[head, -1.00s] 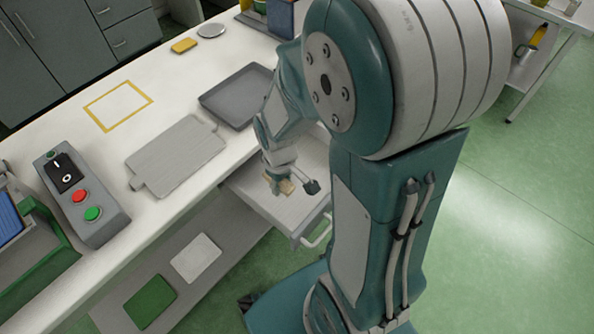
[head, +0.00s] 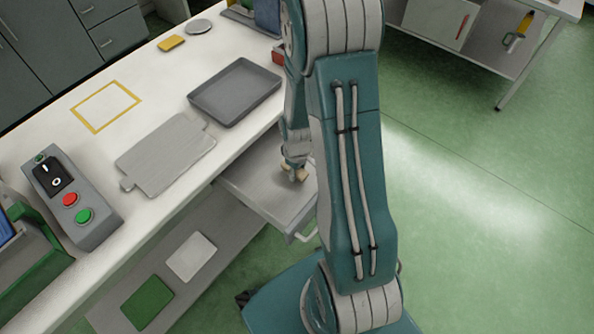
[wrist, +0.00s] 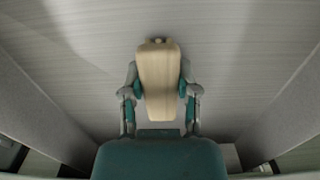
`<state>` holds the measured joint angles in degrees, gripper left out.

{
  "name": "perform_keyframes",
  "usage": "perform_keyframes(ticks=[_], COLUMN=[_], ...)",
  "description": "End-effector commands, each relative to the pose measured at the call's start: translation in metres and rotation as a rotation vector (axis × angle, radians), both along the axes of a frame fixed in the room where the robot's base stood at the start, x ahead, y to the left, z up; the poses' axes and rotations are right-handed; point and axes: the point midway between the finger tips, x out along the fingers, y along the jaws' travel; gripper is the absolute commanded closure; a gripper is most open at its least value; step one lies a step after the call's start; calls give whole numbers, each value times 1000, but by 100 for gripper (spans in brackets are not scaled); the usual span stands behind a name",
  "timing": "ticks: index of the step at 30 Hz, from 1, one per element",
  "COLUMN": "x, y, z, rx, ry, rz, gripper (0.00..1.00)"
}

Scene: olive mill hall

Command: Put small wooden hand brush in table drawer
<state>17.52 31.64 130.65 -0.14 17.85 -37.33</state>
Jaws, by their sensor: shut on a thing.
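The small wooden hand brush (wrist: 158,85) is pale wood and lies between the two fingers of my gripper (wrist: 160,90) in the wrist view. My gripper is shut on it. In the head view my gripper (head: 294,168) is over the open table drawer (head: 258,190), with a bit of the pale brush (head: 301,174) showing. The wrist view shows the drawer's floor (wrist: 85,60) behind the brush and its walls on both sides. I cannot tell whether the brush touches the drawer floor. My arm hides the drawer's right part.
On the table top (head: 150,75) are a grey tray (head: 235,92), a grey board (head: 165,155), a yellow taped square (head: 105,105) and a switch box (head: 72,200). A lower shelf (head: 215,230) holds a white and a green slab. Open floor lies to the right.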

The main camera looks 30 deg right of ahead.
Motion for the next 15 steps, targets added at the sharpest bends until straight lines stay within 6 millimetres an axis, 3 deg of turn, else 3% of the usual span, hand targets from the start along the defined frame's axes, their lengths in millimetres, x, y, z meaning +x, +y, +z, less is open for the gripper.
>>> perform_keyframes(ticks=[11,12,13,15], x=[0,0,0,0], y=[0,0,0,0], z=[-5,-4,-4,-4], rx=[0,0,0,0], ry=[0,-1,-1,-1], rz=[0,0,0,0], gripper=[100,42,28,25])
